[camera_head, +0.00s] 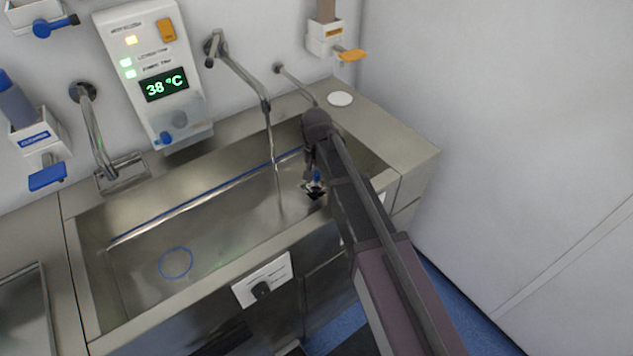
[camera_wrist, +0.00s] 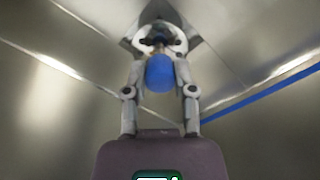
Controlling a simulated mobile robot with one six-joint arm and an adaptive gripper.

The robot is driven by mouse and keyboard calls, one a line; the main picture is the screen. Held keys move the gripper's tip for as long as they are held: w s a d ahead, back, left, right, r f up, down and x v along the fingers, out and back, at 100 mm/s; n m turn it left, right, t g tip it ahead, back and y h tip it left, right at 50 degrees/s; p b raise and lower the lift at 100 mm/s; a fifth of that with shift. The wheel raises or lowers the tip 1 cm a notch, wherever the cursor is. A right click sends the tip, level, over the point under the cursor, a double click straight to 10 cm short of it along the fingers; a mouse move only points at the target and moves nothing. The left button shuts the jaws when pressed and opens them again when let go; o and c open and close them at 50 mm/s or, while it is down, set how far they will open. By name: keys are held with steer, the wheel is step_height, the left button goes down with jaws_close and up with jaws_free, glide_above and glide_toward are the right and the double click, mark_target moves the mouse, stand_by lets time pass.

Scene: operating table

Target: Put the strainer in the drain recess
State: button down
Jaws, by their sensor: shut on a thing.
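My gripper (camera_head: 311,178) hangs low inside the steel sink, towards its right end. In the wrist view my gripper (camera_wrist: 158,45) is shut on the strainer, whose blue handle (camera_wrist: 160,73) stands between the two fingers. I cannot tell whether this is part of the strainer or the drain recess, nor whether the strainer touches the sink floor. In the wrist view a grey diamond-shaped area (camera_wrist: 194,33) lies behind the fingertips, partly hidden by them.
The sink (camera_head: 225,232) has a blue line along its back wall and a blue ring (camera_head: 176,263) on its left floor. A tap (camera_head: 268,120) reaches over the sink, left of my arm, with a stream below. A white disc (camera_head: 339,99) lies on the back right ledge.

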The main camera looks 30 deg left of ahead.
mark_target(316, 173)
steer(key=shift+f+b, duration=0.85)
steer(key=shift+f, duration=0.3)
steer(key=shift+f, duration=0.3)
steer(key=shift+c, duration=2.2)
jaws_free()
steer(key=shift+r, duration=0.2)
step_height(316, 173, up, 12)
steer(key=p, duration=1.2)
steer(key=shift+r, duration=0.15)
